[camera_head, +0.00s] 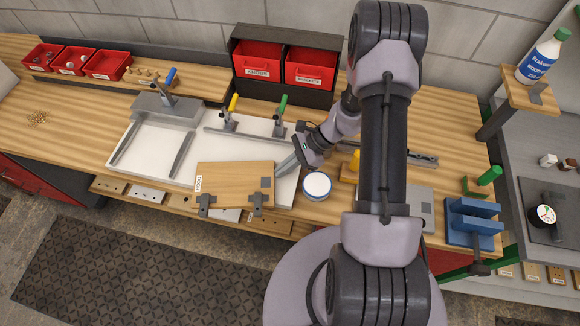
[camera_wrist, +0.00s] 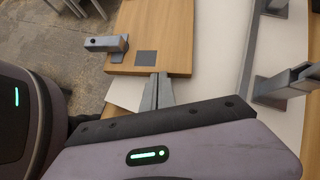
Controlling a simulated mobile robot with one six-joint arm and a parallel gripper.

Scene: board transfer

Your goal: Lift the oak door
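The oak door (camera_head: 235,180) is a flat light-wood board with a small label at its left end and two dark hinge-like brackets along its front edge. It lies over the front of a white worktop tray. A grey square patch marks its right end; in the wrist view the door (camera_wrist: 172,35) shows this patch close to my fingers. My gripper (camera_head: 280,168) reaches in from the right, and its narrow grey fingers (camera_wrist: 158,80) are at the door's right edge. The fingers look close together; whether they clasp the edge is unclear.
A round white-topped tin (camera_head: 317,186) stands just right of the door, near my gripper. Green (camera_head: 281,115) and yellow-handled clamps (camera_head: 231,113) stand behind it. Red bins (camera_head: 260,61) sit at the back. A blue vise (camera_head: 472,223) is at the right.

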